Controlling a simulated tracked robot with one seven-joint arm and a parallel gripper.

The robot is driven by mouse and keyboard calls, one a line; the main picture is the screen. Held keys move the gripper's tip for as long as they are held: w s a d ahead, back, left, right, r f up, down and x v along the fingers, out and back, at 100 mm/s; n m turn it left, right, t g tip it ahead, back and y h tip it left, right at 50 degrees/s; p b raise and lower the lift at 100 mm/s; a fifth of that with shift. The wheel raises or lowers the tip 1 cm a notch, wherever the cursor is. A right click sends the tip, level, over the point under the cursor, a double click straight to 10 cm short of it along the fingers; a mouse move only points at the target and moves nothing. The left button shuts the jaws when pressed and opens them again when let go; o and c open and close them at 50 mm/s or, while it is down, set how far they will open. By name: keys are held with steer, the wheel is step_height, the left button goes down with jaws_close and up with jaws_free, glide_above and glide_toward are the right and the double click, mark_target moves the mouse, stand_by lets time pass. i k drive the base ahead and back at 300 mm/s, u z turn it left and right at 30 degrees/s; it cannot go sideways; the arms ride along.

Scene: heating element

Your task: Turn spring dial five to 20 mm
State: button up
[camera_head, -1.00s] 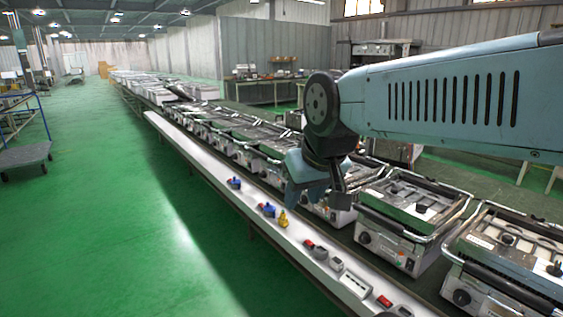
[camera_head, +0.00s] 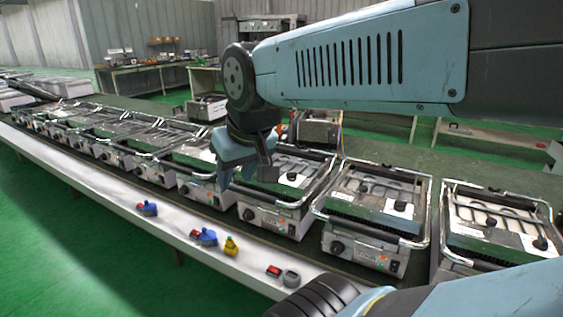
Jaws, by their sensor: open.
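A row of steel contact grills stands on the line, each with a black round dial on its front. Clear dials are on the grill right of centre (camera_head: 337,247), on the grill below my gripper (camera_head: 248,214) and on the one further left (camera_head: 184,190). I cannot tell which is spring dial five, and no mm marks are readable. My gripper (camera_head: 243,178) is open and empty. It hangs in front of the grills at mid-picture, apart from the dials as far as I can see. Its fingertips are small and partly hidden.
A white ledge (camera_head: 110,190) runs along the front of the grills. It carries a blue knob (camera_head: 147,208), another blue knob (camera_head: 207,237), a yellow knob (camera_head: 231,246) and a red switch (camera_head: 273,271). Green floor (camera_head: 70,250) is free at the lower left. My own body covers the lower right.

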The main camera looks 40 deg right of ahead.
mark_target(290, 176)
steer(key=z, duration=0.2)
steer(key=i, duration=0.55)
steer(key=z, duration=0.4)
steer(key=k, duration=0.9)
steer(key=z, duration=0.2)
steer(key=i, duration=0.9)
steer(key=u, duration=0.1)
